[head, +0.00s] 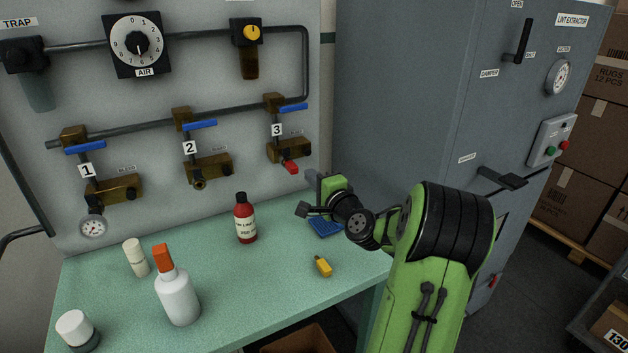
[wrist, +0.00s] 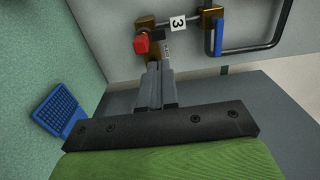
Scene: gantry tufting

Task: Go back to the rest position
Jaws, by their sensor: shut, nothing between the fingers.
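My gripper (head: 312,180) is above the back right corner of the green bench, in front of the panel. In the wrist view my gripper's fingers (wrist: 157,82) are together with nothing between them. They point at the panel below valve 3. The red knob (wrist: 142,44) of valve 3 shows just beyond the fingertips, and it also shows in the head view (head: 291,168) just left of my gripper. I cannot tell whether the fingertips touch the valve. My green arm comes in from the lower right.
The bench (head: 225,290) holds a red bottle (head: 245,220), a white bottle with orange cap (head: 177,295), a yellow object (head: 323,266) and a blue pad (head: 325,227) below my gripper. The grey lint extractor cabinet (head: 410,90) stands close on the right. Valve 3's blue lever (head: 293,107) is above.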

